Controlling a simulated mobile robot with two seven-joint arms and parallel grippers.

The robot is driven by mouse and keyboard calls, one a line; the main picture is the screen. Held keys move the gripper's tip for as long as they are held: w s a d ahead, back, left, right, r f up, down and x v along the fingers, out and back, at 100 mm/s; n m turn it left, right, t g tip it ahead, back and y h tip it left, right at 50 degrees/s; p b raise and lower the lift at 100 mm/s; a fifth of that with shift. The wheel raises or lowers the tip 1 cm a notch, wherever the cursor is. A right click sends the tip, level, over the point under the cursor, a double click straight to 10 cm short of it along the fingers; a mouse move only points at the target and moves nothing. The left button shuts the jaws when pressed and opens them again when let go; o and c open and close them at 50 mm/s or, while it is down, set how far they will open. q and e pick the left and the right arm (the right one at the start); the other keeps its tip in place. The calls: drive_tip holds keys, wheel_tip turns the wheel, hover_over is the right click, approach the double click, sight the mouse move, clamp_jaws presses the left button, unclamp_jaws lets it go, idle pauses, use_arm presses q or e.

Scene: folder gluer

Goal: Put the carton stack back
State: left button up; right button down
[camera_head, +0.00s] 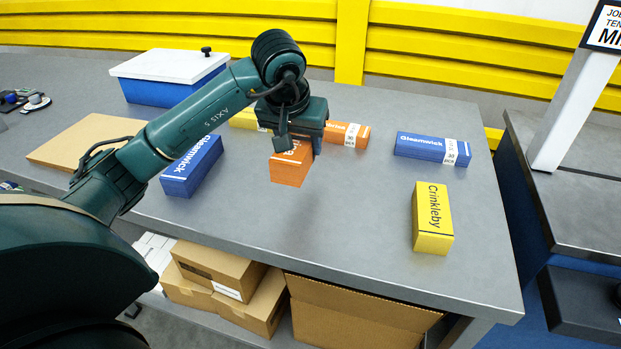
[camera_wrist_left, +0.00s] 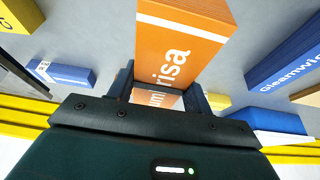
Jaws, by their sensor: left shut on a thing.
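My left gripper (camera_head: 297,138) is shut on an orange carton (camera_head: 290,167) with white lettering, over the middle of the grey table. In the left wrist view the held orange carton (camera_wrist_left: 185,42) reaches out from between the fingers (camera_wrist_left: 162,92). A dark shadow in front of it suggests it is above the tabletop, but the gap is not clear. Another orange carton (camera_head: 346,134) with a white label lies behind the gripper. Blue Gleamwick cartons lie to the left (camera_head: 192,167) and right (camera_head: 432,149). A yellow Crinkleby carton (camera_head: 432,218) lies at the front right. Another yellow carton (camera_head: 243,119) is partly hidden behind my arm.
A blue box with a white lid (camera_head: 170,75) and a brown board (camera_head: 85,141) are at the left. Brown boxes (camera_head: 220,268) sit on the shelf below the table (camera_head: 370,235). A machine post (camera_head: 572,110) stands at the right. The front middle of the tabletop is clear.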

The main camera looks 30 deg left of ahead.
use_arm(q)
drive_tip(key=f, duration=0.4)
drive_tip(key=shift+s+f, duration=0.25)
drive_tip(key=shift+f, duration=2.3)
drive_tip(key=shift+f, duration=0.15)
drive_tip(key=o, duration=1.2)
